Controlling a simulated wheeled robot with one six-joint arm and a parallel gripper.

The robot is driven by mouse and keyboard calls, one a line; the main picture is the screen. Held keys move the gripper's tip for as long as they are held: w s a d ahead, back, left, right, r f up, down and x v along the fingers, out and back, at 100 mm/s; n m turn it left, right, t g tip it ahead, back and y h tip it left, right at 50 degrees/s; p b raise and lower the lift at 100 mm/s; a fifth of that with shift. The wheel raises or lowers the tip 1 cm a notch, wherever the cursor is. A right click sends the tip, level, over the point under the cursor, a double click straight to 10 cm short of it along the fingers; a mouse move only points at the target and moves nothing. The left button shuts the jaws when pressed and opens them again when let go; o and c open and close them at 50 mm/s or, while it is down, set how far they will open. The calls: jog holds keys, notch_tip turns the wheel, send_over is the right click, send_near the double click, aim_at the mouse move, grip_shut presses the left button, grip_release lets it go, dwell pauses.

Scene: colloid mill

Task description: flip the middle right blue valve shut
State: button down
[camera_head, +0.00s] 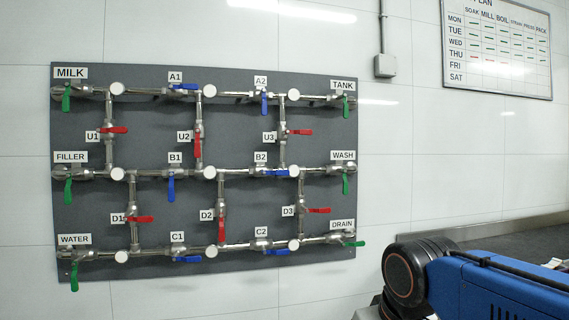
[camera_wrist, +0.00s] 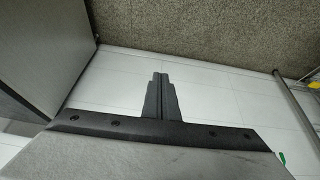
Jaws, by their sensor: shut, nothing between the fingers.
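The blue valve B2 (camera_head: 275,173) is on the middle pipe row of the dark panel, right of centre. Its blue handle lies roughly horizontal, along the pipe, pointing right. The B2 label (camera_head: 261,157) is just above it. My gripper (camera_wrist: 158,78) shows in the wrist view, shut and empty, with nothing near its fingertips but tiled surface beyond. In the head view only part of my blue arm shows at the lower right, well apart from the panel, and my gripper is out of that picture.
The dark panel (camera_head: 150,75) also carries blue B1 (camera_head: 171,189), hanging down, blue A2 (camera_head: 264,104), red U3 (camera_head: 300,132) and D3 (camera_head: 319,211) handles, and green WASH (camera_head: 346,184). In the wrist view, a speckled surface (camera_wrist: 200,28) and a rail (camera_wrist: 292,95) appear.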

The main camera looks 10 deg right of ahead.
jog(key=w+a+r+t, duration=0.1)
jog(key=w+a+r, duration=0.1)
jog(key=w+r, duration=0.9)
jog(key=w+a+r+t, duration=0.1)
jog(key=w+a+r, duration=0.1)
jog(key=w+r, duration=1)
jog(key=w+a+r+t, duration=0.1)
jog(key=w+a+r, duration=0.2)
jog(key=w+r, duration=0.9)
notch_tip(320, 180, up, 12)
jog(key=shift+w+f+t, duration=0.15)
jog(key=shift+w+t, duration=0.1)
jog(key=shift+t, duration=0.15)
send_over(283, 173)
jog(key=s, duration=0.2)
notch_tip(283, 173, down, 8)
jog(key=f, duration=0.1)
jog(key=shift+w+f, duration=0.1)
jog(key=shift+f, duration=0.95)
jog(key=shift+d, duration=0.15)
